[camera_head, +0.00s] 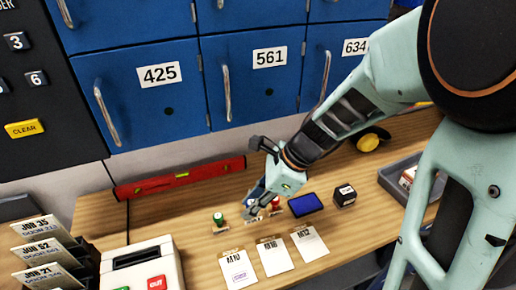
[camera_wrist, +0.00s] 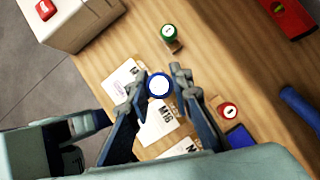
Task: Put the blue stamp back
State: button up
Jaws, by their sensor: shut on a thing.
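The blue stamp (camera_wrist: 159,86), a round blue rim with a white top, sits between the fingertips of my gripper (camera_wrist: 158,92) in the wrist view. My gripper is shut on it. In the head view my gripper (camera_head: 257,202) points down over the wooden bench, between the green stamp (camera_head: 218,218) and the red stamp (camera_head: 275,203). The fingers mostly hide the blue stamp there, and I cannot tell whether its base touches anything. In the wrist view the green stamp (camera_wrist: 168,32) and the red stamp (camera_wrist: 228,110) stand on small wooden holders either side.
White cards (camera_head: 274,256) lie in front of the stamps. A blue ink pad (camera_head: 305,205) and a black block (camera_head: 345,195) are to the right. A red level (camera_head: 180,177) lies behind, near the blue lockers (camera_head: 140,88). A grey tray (camera_head: 388,172) is far right.

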jog(key=w+f+b, duration=0.1)
jog(key=f, duration=0.1)
jog(key=w+a+f+b, duration=0.1)
jog(key=w+f+b, duration=0.2)
jog(key=w+f, duration=0.1)
jog(key=shift+w+a, duration=0.15)
jog(key=shift+a, duration=0.2)
jog(key=f+b, duration=0.2)
jog(key=b, duration=0.1)
jog(key=shift+w+a+f, duration=0.1)
jog(key=shift+w+f, duration=0.15)
jog(key=shift+f, duration=0.15)
jog(key=shift+f+b, duration=0.35)
jog(key=o, duration=0.9)
jog(key=shift+f, duration=0.15)
